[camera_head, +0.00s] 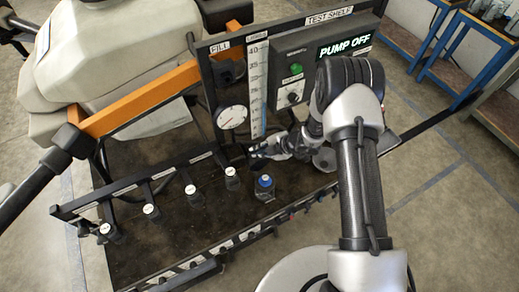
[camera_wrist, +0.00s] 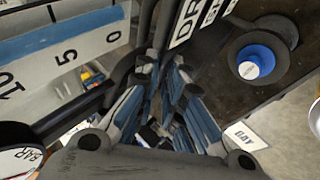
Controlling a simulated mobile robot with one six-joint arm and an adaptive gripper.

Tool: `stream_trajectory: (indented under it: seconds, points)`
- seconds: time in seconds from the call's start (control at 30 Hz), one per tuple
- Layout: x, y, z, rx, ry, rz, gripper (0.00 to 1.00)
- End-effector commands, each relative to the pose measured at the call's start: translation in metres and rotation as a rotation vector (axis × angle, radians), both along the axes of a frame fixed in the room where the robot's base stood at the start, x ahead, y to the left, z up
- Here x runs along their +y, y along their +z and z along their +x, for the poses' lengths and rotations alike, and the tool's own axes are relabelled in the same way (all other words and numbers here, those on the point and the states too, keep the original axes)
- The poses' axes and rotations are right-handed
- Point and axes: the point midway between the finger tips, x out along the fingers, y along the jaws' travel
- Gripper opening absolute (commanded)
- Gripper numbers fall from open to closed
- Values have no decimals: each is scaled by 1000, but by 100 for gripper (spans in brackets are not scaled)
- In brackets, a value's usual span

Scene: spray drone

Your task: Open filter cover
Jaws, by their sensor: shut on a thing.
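My gripper (camera_head: 258,152) is at the foot of the level scale, above the dark tray. In the wrist view its blue-padded fingers (camera_wrist: 162,68) are close together on a narrow dark part between their tips; what that part is cannot be told clearly. A blue-capped round unit (camera_head: 265,187) stands on the tray just in front of and below my gripper, apart from it. In the wrist view its blue cap (camera_wrist: 255,62) shows on a dark disc, right of the fingers. No part is clearly marked as the filter cover.
The level scale (camera_head: 258,90), pressure gauge (camera_head: 232,117) and pump panel (camera_head: 290,85), reading PUMP OFF, stand behind my gripper. Several white-topped fittings (camera_head: 190,189) line the tray's left side. The drone's white tank (camera_head: 105,55) and orange arm (camera_head: 150,95) are at upper left.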

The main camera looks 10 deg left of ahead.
Motion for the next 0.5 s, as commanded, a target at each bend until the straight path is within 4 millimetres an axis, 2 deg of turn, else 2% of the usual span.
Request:
stream_trajectory:
  seconds: [0.13, 0.17, 0.2, 0.4, 0.5]
  points:
    - [2, 5, 4, -11, 1, 8, 0]
    - [2, 5, 4, -11, 1, 8, 10]
    - [2, 5, 4, -11, 1, 8, 13]
    - [1, 3, 2, -7, 0, 6, 26]
    - [1, 3, 2, -5, 1, 4, 27]
